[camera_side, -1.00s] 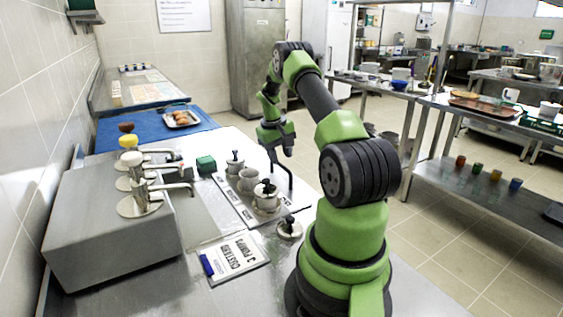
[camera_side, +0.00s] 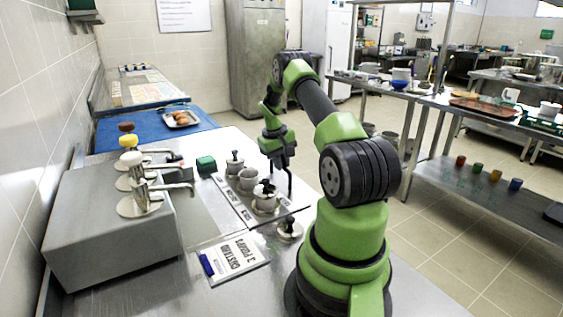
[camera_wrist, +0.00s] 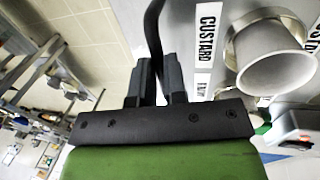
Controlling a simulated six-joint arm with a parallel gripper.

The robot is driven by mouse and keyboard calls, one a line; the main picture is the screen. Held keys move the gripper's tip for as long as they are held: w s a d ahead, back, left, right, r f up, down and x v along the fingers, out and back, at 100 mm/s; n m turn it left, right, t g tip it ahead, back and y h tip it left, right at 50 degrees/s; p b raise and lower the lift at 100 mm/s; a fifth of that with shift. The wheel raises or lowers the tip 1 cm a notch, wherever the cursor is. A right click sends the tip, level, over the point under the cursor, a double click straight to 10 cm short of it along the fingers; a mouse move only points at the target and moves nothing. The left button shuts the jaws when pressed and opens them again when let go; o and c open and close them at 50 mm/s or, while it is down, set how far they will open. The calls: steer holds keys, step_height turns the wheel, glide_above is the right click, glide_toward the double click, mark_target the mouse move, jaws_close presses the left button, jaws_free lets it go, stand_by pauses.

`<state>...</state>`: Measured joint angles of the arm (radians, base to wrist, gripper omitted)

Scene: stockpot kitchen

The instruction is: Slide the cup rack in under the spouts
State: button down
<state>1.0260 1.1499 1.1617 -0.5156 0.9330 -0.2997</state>
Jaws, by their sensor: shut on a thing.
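The cup rack (camera_side: 237,206) is a flat tray on the steel counter, with a row of grey cups and white labels along its left edge. My gripper (camera_side: 281,160) is shut on this handle; the wrist view shows the bar between both fingers (camera_wrist: 158,82). The spouts (camera_side: 178,188) stick out rightward from pumps on a steel box (camera_side: 110,225), left of the rack and apart from it.
A green block (camera_side: 206,164) stands on the counter behind the spouts. A knobbed lid (camera_side: 290,229) and a clipboard sign (camera_side: 234,256) with a blue marker lie in front of the rack. Bare counter lies between spouts and rack. A blue mat with a tray is behind.

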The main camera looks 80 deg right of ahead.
steer(key=w+a, duration=1.3)
steer(key=c, duration=1.2)
jaws_free()
steer(key=shift+o, duration=0.2)
step_height(320, 180, up, 10)
steer(key=w+a, duration=0.1)
steer(key=shift+w+a, duration=0.15)
steer(key=shift+a, duration=0.05)
steer(key=shift+f, duration=0.1)
